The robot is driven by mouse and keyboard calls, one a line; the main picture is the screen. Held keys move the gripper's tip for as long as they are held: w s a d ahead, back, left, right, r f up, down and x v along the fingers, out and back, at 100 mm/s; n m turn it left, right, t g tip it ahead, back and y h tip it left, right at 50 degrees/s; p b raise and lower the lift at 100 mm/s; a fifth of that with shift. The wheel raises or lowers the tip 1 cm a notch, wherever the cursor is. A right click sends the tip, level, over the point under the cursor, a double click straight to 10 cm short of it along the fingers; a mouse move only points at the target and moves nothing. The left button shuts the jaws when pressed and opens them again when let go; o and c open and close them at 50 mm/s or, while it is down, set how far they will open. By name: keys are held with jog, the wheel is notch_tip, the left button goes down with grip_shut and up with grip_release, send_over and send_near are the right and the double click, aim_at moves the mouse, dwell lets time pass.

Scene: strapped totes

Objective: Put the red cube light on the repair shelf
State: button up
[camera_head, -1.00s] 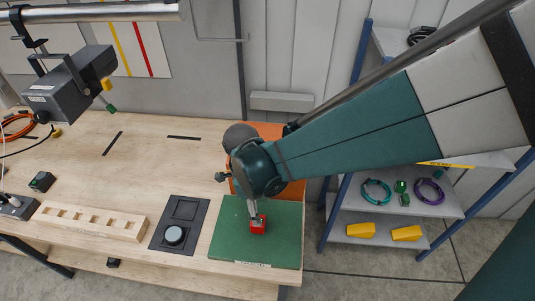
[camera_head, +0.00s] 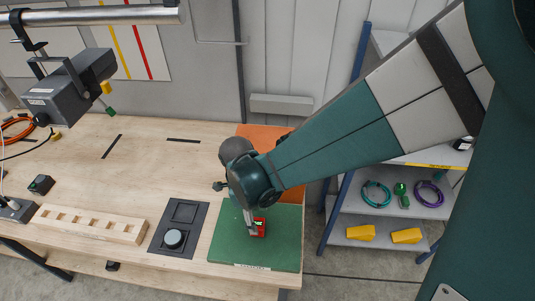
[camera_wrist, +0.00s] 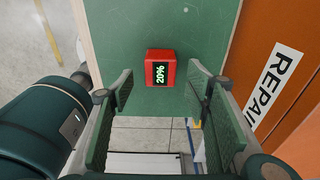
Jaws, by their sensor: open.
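The red cube light (camera_head: 259,228) sits on the green mat (camera_head: 228,242) at the front right of the bench. In the wrist view the red cube light (camera_wrist: 160,68) shows a lit "20%" display. My gripper (camera_wrist: 160,92) is open and empty, its two fingers apart with the cube between and just beyond their tips. In the head view my gripper (camera_head: 249,218) is close beside the cube and partly covers it. An orange surface with a white label reading "REPAI", its end cut off (camera_wrist: 272,85), lies right of the mat; its orange part (camera_head: 262,134) is partly hidden by my arm.
A black panel with a round knob (camera_head: 173,237) lies left of the mat, beside a slotted wooden rack (camera_head: 92,222). A blue-framed shelf unit (camera_head: 345,190) stands at right with coiled cables and yellow blocks (camera_head: 361,232). The bench middle (camera_head: 150,165) is clear.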

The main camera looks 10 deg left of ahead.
aim_at(257, 223)
jog(key=shift+f, duration=0.25)
jog(key=shift+f, duration=0.15)
jog(key=shift+d+f, duration=0.15)
jog(key=shift+f, duration=1.1)
jog(key=shift+d+f, duration=0.15)
jog(key=shift+f, duration=1.05)
jog(key=c, duration=1.2)
jog(key=shift+r, duration=0.25)
jog(key=shift+r, duration=4.8)
